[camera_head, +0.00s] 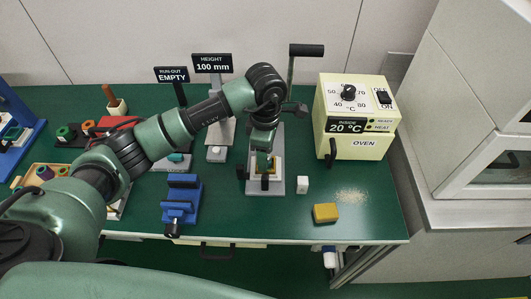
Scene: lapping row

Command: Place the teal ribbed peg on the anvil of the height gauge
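The height gauge (217,110) stands at the back middle, and its sign (212,63) reads "HEIGHT 100 mm". Its anvil (216,154) is on the pale base, and I see no peg on it. A small teal piece (176,157) shows just below my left arm, near the run-out stand; I cannot tell if it is the ribbed peg. My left gripper (265,172) points down over a grey press-like fixture (268,187) with a yellowish plate. Its fingers are too small and covered to tell what is between them. My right gripper is not in view.
A blue vise (181,200) stands at the front middle. The oven (355,115) stands at the back right. A tray (40,178) with coloured parts is at left.

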